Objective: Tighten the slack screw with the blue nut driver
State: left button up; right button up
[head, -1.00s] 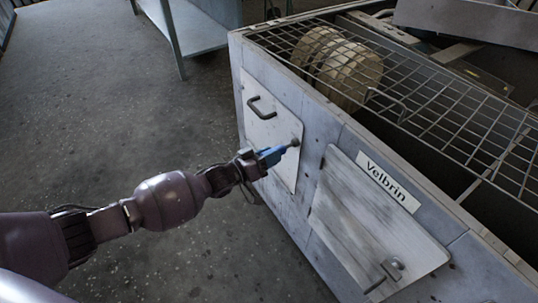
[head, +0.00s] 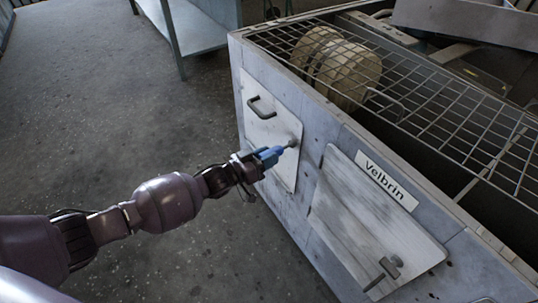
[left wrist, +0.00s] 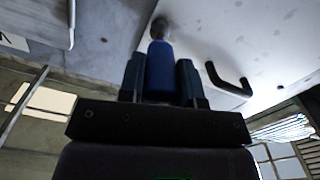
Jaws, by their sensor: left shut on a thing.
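My left gripper (head: 257,160) is shut on the blue nut driver (head: 270,155). The driver points at the upper-left panel (head: 266,117) of the housing, and its tip is at a dark round screw head (head: 292,141) near that panel's right edge. In the left wrist view the blue handle (left wrist: 160,70) sits between the two fingers, with the tip at the round dark end (left wrist: 161,28) against or very near the panel; I cannot tell whether it is seated. The right gripper is not in view.
The housing has a wire mesh top (head: 430,110) over a pale ribbed drum (head: 347,73). A tilted panel (head: 370,220) hangs under the "Velbrin" label (head: 387,183). A dark handle (head: 262,107) sticks out above the driver. Floor at left is clear.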

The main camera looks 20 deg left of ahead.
pick_arm(q)
jog(key=shift+s+a+r, duration=0.1)
jog(key=shift+s+a, duration=0.25)
jog(key=shift+s, duration=0.1)
jog(key=shift+s+a+p, duration=0.3)
jog(key=shift+s, duration=0.1)
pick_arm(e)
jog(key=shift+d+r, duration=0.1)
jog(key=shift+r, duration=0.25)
